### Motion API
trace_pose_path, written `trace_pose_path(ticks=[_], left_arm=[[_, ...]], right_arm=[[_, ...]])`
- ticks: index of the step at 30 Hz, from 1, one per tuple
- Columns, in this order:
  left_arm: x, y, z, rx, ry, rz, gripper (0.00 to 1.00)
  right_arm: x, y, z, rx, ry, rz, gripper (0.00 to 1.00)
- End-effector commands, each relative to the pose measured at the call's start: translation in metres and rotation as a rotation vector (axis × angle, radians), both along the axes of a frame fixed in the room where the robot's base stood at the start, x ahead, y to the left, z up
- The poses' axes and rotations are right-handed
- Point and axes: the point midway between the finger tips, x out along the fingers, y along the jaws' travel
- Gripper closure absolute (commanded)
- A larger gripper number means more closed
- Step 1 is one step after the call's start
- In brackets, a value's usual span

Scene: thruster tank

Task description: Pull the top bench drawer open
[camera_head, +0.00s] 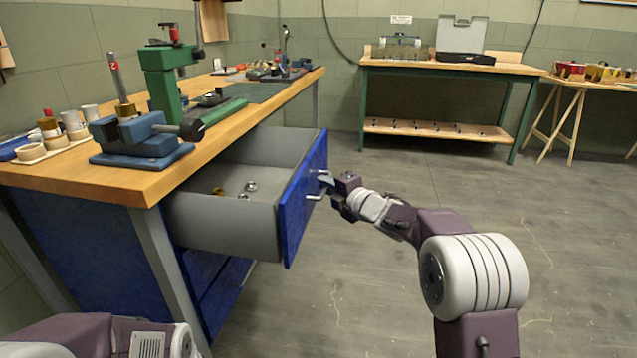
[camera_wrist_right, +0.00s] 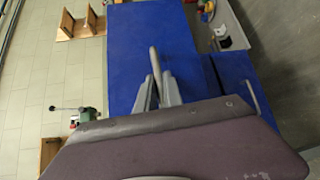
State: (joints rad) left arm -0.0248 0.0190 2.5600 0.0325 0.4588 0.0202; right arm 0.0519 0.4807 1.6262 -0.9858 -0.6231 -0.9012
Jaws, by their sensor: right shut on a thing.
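The top bench drawer (camera_head: 240,225) stands pulled well out of the bench, with a grey box and a blue front (camera_head: 303,205). A few small metal parts (camera_head: 250,186) lie inside it. My right gripper (camera_head: 328,185) is at the pale bar handle (camera_head: 314,197) on the blue front. In the right wrist view, the fingers (camera_wrist_right: 158,92) are closed around the handle bar (camera_wrist_right: 154,62), against the blue panel. Of my left arm, only a part shows at the bottom left; its gripper is out of the picture.
The wooden bench top (camera_head: 120,184) carries a blue vise (camera_head: 140,138), a green press (camera_head: 165,85) and small cups. Lower blue drawer fronts (camera_head: 215,285) are shut below. The grey floor to the right is clear up to a back workbench (camera_head: 440,68).

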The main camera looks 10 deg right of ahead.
Motion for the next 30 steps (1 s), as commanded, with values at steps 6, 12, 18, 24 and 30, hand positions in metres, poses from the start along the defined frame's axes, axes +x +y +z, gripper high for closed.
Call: trace_pose_path(ticks=[6, 12, 18, 24, 30], left_arm=[[0.000, 0.000, 0.003, 0.000, 0.000, 0.000, 0.64], [0.000, 0.000, 0.003, 0.000, 0.000, 0.000, 0.64], [0.000, 0.000, 0.003, 0.000, 0.000, 0.000, 0.64], [0.000, 0.000, 0.003, 0.000, 0.000, 0.000, 0.64], [0.000, 0.000, 0.003, 0.000, 0.000, 0.000, 0.64]], right_arm=[[-0.004, -0.012, -0.001, -0.002, 0.004, -0.001, 1.00], [-0.005, -0.014, -0.002, -0.001, 0.003, 0.001, 1.00], [-0.005, -0.014, -0.002, -0.001, 0.003, 0.001, 1.00], [-0.005, -0.014, -0.002, -0.001, 0.003, 0.001, 0.67], [-0.005, -0.014, -0.001, 0.000, 0.001, 0.000, 0.67]])
